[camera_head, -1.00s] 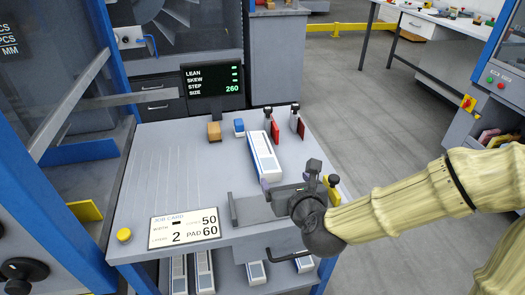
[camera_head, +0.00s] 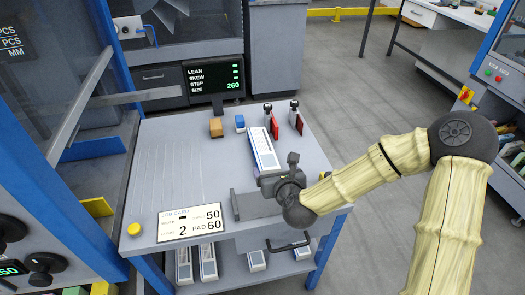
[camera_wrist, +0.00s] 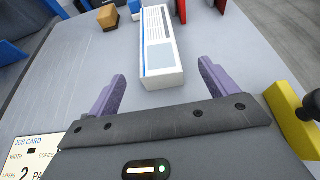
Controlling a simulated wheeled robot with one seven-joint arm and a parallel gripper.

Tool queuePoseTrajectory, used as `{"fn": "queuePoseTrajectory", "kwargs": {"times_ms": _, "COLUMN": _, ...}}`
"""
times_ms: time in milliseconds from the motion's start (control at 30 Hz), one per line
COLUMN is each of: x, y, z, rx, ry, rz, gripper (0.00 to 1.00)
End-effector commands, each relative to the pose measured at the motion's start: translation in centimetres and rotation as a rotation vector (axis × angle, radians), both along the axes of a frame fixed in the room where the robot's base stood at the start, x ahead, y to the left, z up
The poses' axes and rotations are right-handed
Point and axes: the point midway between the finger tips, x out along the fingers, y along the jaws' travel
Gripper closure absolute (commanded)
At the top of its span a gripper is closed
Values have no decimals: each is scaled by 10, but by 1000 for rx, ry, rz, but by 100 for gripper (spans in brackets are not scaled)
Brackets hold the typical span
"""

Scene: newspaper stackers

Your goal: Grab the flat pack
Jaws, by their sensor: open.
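The flat pack (camera_head: 263,150), a long white box with a blue band, lies flat on the grey table. In the wrist view the flat pack (camera_wrist: 158,50) points away from me, with its near end just beyond the fingertips and roughly between them. My gripper (camera_wrist: 162,85) has two purple fingers spread apart with nothing between them. In the head view my gripper (camera_head: 270,178) is at the near end of the pack, and my wrist hides its fingers and part of that end. I cannot tell the exact gap.
An orange-brown block (camera_head: 216,127) and a blue block (camera_head: 240,123) stand behind left. Two red-plated black-knobbed tools (camera_head: 274,125) stand behind right. A job card (camera_head: 190,222) and yellow button (camera_head: 134,229) are at the front left. The left tabletop is clear. Several similar packs (camera_head: 208,262) lie on the lower shelf.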

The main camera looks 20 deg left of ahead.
Motion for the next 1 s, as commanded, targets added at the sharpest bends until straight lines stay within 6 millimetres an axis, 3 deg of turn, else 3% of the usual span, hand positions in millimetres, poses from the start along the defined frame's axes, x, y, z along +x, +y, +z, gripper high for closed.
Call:
{"fn": "queuePoseTrajectory", "kwargs": {"times_ms": 200, "x": 23, "y": 14, "z": -12, "rx": 1, "ry": 1, "rz": -2, "gripper": 15}}
{"fn": "queuePoseTrajectory", "kwargs": {"times_ms": 667, "x": 30, "y": 20, "z": -15, "rx": 1, "ry": 0, "rz": 0, "gripper": 15}}
{"fn": "queuePoseTrajectory", "kwargs": {"times_ms": 1000, "x": 62, "y": 42, "z": -31, "rx": 0, "ry": -1, "rz": -1, "gripper": 15}}
